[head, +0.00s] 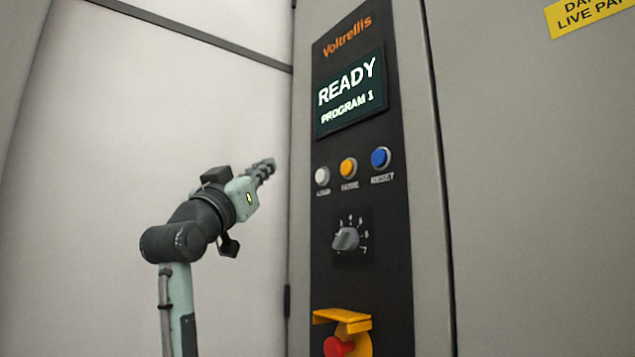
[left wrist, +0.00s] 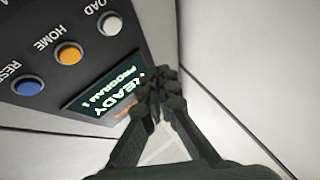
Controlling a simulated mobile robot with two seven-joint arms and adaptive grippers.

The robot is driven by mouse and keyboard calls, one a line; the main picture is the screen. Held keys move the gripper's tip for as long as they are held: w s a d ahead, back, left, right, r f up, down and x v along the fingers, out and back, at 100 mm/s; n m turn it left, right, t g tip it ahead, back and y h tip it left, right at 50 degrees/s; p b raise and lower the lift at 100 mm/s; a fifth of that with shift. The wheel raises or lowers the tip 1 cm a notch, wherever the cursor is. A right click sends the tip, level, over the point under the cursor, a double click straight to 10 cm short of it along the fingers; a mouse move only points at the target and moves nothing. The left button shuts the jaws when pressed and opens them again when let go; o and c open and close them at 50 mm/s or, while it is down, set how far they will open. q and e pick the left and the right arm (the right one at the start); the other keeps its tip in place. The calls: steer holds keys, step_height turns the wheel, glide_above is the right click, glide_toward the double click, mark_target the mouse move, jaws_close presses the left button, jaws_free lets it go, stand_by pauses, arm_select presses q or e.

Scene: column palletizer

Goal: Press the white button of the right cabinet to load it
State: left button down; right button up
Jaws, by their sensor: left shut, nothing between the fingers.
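The cabinet's dark control panel (head: 360,215) carries a white button (head: 322,176) at the left of a row, with an orange button (head: 348,168) and a blue button (head: 381,158) beside it. The white button (left wrist: 110,24) also shows in the left wrist view, above and left of the fingers, labelled "LOAD" in part. The screen (head: 350,93) reads "READY PROGRAM 1". My left gripper (head: 268,166) is shut and empty, left of the white button in the head view and apart from it. It also shows in the left wrist view (left wrist: 158,85). My right gripper is out of view.
Below the buttons are a grey rotary knob (head: 347,238) and a red stop button (head: 339,346) under a yellow guard (head: 342,317). A yellow warning label (head: 588,14) is at the upper right. A pale wall panel (head: 120,130) stands behind my left arm.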

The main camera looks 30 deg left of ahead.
mark_target(321, 176)
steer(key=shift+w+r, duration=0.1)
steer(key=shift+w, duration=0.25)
arm_select(q)
steer(key=shift+r, duration=0.1)
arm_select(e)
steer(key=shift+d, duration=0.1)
arm_select(q)
steer(key=shift+w, duration=0.1)
steer(key=w+d, duration=0.3)
steer(key=w, duration=0.5)
steer(key=shift+d, duration=0.15)
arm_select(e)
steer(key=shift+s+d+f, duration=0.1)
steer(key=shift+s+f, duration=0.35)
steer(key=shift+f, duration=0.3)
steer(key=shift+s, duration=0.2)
arm_select(q)
steer(key=shift+w, duration=0.1)
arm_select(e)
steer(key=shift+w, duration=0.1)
